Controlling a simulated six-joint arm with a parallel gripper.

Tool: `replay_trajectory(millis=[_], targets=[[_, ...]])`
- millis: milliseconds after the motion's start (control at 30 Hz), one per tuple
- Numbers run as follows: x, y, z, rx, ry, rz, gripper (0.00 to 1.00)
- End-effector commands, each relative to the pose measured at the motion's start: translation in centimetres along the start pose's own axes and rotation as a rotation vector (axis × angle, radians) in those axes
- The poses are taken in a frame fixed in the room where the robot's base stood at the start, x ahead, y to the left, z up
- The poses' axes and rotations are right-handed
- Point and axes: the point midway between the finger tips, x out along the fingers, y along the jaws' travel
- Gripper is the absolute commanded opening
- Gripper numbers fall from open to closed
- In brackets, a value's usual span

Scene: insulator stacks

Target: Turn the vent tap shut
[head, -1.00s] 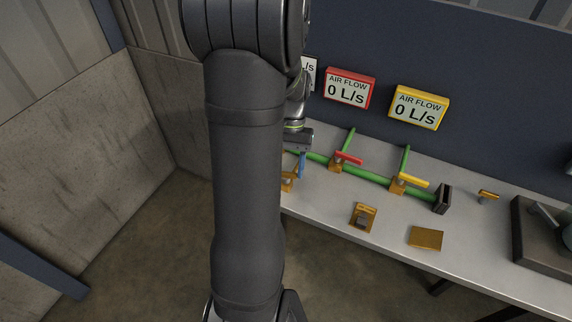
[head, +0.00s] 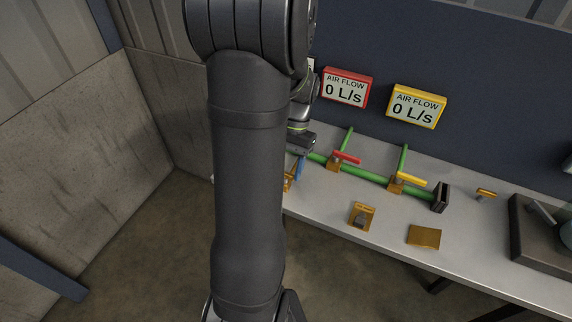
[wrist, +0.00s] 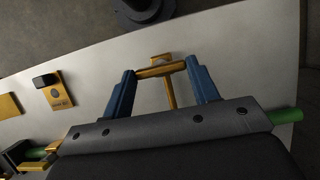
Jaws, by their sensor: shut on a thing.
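An orange tap handle with a crossbar and thin stem (wrist: 169,92), which I take to be the vent tap, stands by the front edge of the bench in the wrist view. My gripper (wrist: 160,69) has its two blue fingers at either end of the crossbar and is shut on it. In the head view, my gripper (head: 299,170) reaches down beside the orange tap (head: 288,183), which is mostly hidden behind my arm. How far the tap is turned is not clear.
A green pipe (head: 372,177) with a red handle (head: 347,158) and a yellow handle (head: 412,178) runs close by. The red display (head: 346,87) and yellow display (head: 416,106) read 0 L/s. A switch plate (head: 362,216) and orange plate (head: 424,236) lie in front.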

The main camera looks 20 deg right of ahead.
Motion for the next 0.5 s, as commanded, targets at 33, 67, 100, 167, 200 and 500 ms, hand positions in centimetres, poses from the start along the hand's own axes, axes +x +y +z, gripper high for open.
replay_trajectory(millis=[33,67,100,167,200,500], targets=[[0.02,0.0,0.01,0.002,-0.001,-0.001,0.32],[0.02,0.0,0.01,0.002,-0.001,-0.001,0.56],[0.02,0.0,0.01,0.001,-0.001,0.0,0.64],[0.02,0.0,0.01,0.001,-0.001,0.0,0.76],[0.02,0.0,0.01,0.001,-0.001,0.0,0.76],[-0.26,-0.01,-0.03,0.0,0.001,0.0,0.76]])
